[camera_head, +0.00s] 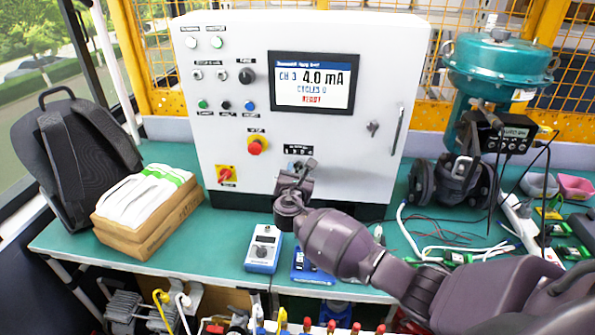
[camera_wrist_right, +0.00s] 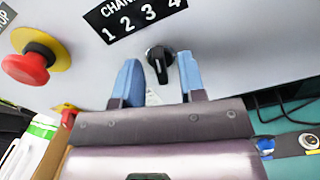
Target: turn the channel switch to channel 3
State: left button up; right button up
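The channel switch (camera_wrist_right: 158,62) is a black rotary knob below a black label (camera_wrist_right: 135,16) with the numbers 1 to 4 in the right wrist view. Its bar stands nearly upright in that view; which number it points at is hard to tell. The display (camera_head: 312,82) on the white cabinet reads CH 3 and 4.0 mA. My right gripper (camera_wrist_right: 160,60) is open, with its blue fingers on either side of the knob and a visible gap to each side. In the head view my right gripper (camera_head: 298,172) largely covers the switch. My left gripper is not in view.
The white cabinet (camera_head: 225,135) stands on a green table (camera_head: 205,242). A red emergency button (camera_wrist_right: 28,66) is left of the switch. A blue handheld meter (camera_head: 263,249) lies in front. A carton (camera_head: 150,228) stands left; a teal valve actuator (camera_head: 497,65) and cables are right.

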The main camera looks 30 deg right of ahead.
jog(key=v, duration=1)
jog(key=shift+a, duration=0.1)
jog(key=s+a+f+m+y, duration=0.35)
jog(key=a+m+y, duration=0.35)
jog(key=m+y, duration=0.5)
jog(key=s+d+f+m+g, duration=0.1)
jog(key=s+f+m, duration=0.3)
jog(key=s, duration=0.4)
jog(key=s+d+f+m+g+h, duration=0.1)
jog(key=s+d+f+m, duration=0.3)
jog(key=s, duration=0.5)
jog(key=s+d+f+m+g+h, duration=0.1)
jog(key=s+d+f+m, duration=0.1)
jog(key=s+f+m, duration=0.3)
jog(key=s+f, duration=0.1)
jog(key=s, duration=0.2)
jog(key=shift+s+d, duration=0.3)
jog(key=shift+s, duration=0.05)
